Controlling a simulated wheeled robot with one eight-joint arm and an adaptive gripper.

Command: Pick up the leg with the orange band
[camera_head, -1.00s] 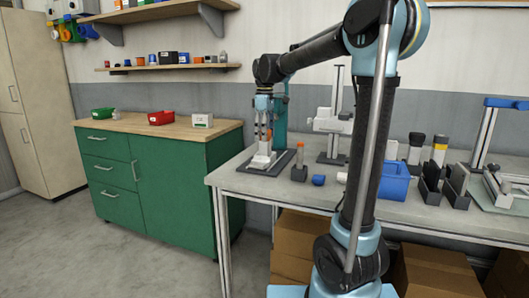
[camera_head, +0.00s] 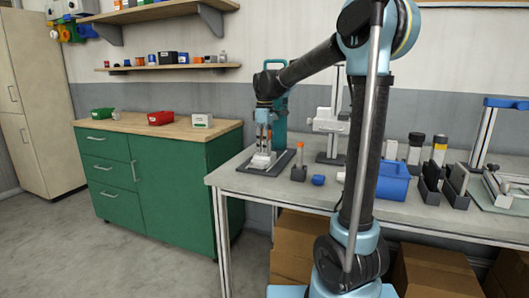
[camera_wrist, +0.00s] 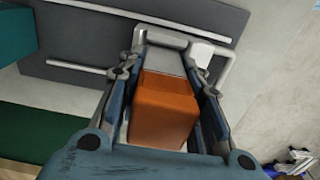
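The leg with the orange band stands on a dark plate (camera_head: 283,164) at the left end of the grey table. In the wrist view its orange part (camera_wrist: 163,108) fills the space between my fingers, with a pale grey part beyond it. My gripper (camera_head: 263,146) points down over the leg, its fingers on either side. In the wrist view my gripper (camera_wrist: 170,48) is open, with narrow gaps beside the leg near the fingertips. Whether the fingers touch the orange part is hard to tell.
A blue bin (camera_head: 393,184) is farther right. The green cabinet (camera_head: 165,185) is left of the table.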

